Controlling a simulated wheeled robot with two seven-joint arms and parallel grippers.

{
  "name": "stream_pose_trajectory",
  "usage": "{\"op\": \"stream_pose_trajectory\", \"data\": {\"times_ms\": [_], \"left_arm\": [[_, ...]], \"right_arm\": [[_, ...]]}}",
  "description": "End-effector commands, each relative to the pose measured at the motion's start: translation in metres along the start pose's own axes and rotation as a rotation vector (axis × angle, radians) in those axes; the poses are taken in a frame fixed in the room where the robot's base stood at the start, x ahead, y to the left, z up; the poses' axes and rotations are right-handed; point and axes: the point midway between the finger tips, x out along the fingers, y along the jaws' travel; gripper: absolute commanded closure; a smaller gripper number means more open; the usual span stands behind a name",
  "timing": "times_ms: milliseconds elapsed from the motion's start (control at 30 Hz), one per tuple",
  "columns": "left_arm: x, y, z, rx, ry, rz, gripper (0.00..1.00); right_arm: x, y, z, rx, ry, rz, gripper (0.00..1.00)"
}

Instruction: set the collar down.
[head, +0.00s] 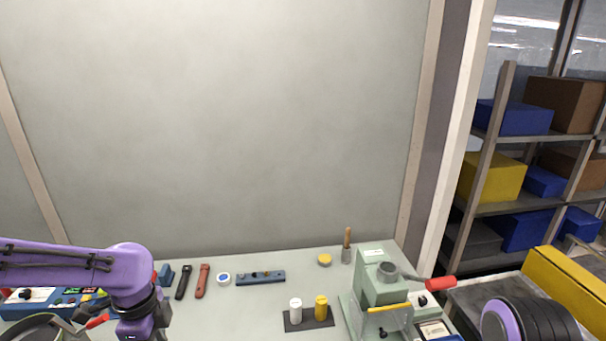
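I cannot make out the collar for certain. A grey ring-shaped part (388,271) sits on top of the pale green bench machine (370,300) at the right of the table, and I cannot tell whether it is the collar. My purple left arm reaches in from the left and bends down at the lower left. Its wrist runs out of the bottom of the picture, so the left gripper and anything in it are hidden. My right gripper is not in view.
On the pale table (240,312) lie a black tool (184,282), a red tool (202,281), a blue bar (261,278) and a dark stand with a white bottle (296,310) and a yellow bottle (321,307). The machine's red-ended lever (440,283) sticks out right. Shelves stand behind right.

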Motion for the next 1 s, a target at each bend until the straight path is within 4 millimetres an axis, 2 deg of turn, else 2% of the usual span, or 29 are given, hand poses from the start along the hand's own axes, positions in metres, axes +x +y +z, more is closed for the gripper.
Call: {"op": "stream_pose_trajectory", "data": {"times_ms": [100,300,500,600,700,867,1000], "left_arm": [[-0.002,-0.013,-0.012,-0.351,-0.002,-0.001,1.00],[-0.002,-0.033,-0.043,-0.911,-0.003,-0.002,1.00],[0.009,-0.044,-0.080,-1.295,-0.003,-0.002,1.00],[0.025,-0.047,-0.107,-1.394,-0.004,-0.001,1.00],[0.041,-0.044,-0.127,-1.358,-0.004,0.000,1.00],[0.061,-0.035,-0.134,-1.328,-0.003,-0.002,1.00],[0.063,-0.035,-0.133,-1.328,-0.002,-0.007,1.00]], "right_arm": [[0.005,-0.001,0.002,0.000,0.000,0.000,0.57],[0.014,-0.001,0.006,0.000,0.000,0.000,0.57],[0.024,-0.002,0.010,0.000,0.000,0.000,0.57],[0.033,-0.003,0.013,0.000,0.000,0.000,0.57],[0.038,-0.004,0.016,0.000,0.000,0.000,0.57],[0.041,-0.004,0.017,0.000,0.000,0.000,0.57],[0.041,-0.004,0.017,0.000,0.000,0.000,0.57]]}}
